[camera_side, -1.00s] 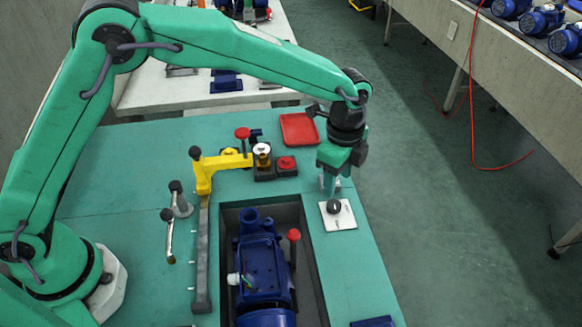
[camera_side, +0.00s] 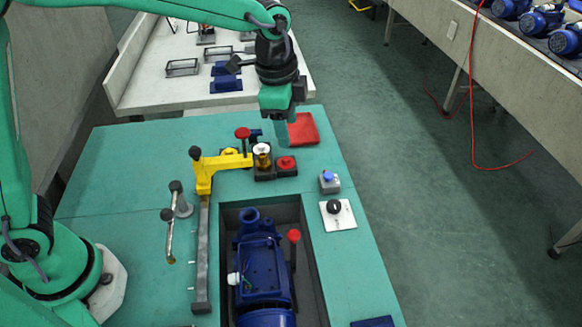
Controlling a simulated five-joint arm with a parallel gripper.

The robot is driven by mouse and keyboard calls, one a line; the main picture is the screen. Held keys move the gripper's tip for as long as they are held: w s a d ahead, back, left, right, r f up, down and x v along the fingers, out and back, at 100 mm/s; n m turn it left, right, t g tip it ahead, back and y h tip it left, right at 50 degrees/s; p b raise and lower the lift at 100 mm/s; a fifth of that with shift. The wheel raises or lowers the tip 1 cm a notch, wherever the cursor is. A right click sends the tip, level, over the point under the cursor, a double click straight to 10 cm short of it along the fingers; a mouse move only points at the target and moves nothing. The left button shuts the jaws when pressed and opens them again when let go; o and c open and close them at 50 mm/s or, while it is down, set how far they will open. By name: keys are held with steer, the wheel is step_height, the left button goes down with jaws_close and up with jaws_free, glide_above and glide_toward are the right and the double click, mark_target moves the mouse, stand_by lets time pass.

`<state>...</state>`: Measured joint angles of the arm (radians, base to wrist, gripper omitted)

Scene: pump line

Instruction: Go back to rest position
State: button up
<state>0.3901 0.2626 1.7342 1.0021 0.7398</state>
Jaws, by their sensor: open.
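My gripper (camera_side: 284,128) hangs pointing down above the far part of the green worktable (camera_side: 130,165). It is in front of the red tray (camera_side: 303,130) and overlaps its left side in the picture. Its fingers are small and partly hard to make out, with nothing seen between them. A small grey box with a blue button (camera_side: 328,181) stands on the right side of the table, apart from my gripper. In front of it is a white plate with a black knob (camera_side: 337,214).
A blue pump (camera_side: 260,265) sits in the table's recess. Beside it are a yellow clamp (camera_side: 215,168) and red-topped parts (camera_side: 286,163). A pale bench (camera_side: 165,85) stands behind. A red cable (camera_side: 475,110) hangs from the right bench.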

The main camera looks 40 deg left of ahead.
steer(key=s+a+r+n+t, duration=0.2)
steer(key=s+a+r+n, duration=0.5)
steer(key=s+a, duration=0.35)
steer(key=s+a+f+n+t, duration=0.2)
steer(key=s+a+n, duration=0.4)
steer(key=s, duration=0.4)
steer(key=shift+s+a+y, duration=0.15)
steer(key=shift+a+y, duration=0.15)
steer(key=shift+a, duration=0.3)
